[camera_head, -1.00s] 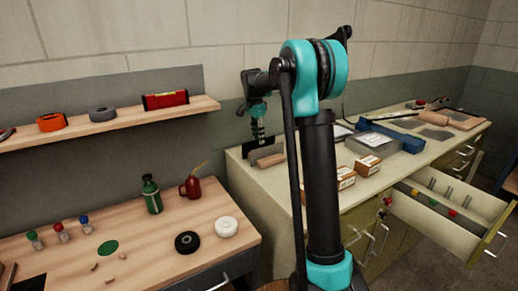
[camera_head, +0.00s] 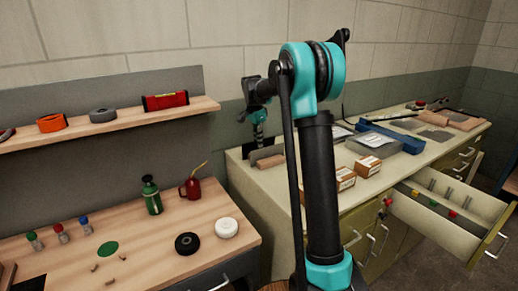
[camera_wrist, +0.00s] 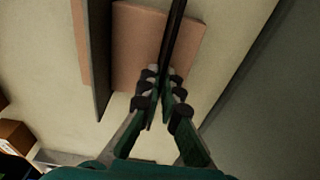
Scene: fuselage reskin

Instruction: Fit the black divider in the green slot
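My gripper (camera_wrist: 161,76) points down over the left end of the long counter. Its two fingers straddle a thin black divider (camera_wrist: 176,30), seen edge-on in the wrist view. I cannot tell whether the pads press on it. A brown block (camera_wrist: 135,40) lies below, with a grey upright plate (camera_wrist: 97,50) along its left side. In the head view, the brown block (camera_head: 270,161) shows at the counter's left end, with my gripper (camera_head: 259,141) just above.
Small cardboard boxes (camera_head: 368,165), a grey tray (camera_head: 374,146) and a blue case (camera_head: 392,136) sit on the counter (camera_head: 270,196) right of the block. The wooden bench (camera_head: 150,240) at left holds bottles and tape rolls. A shelf (camera_head: 120,118) hangs above it.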

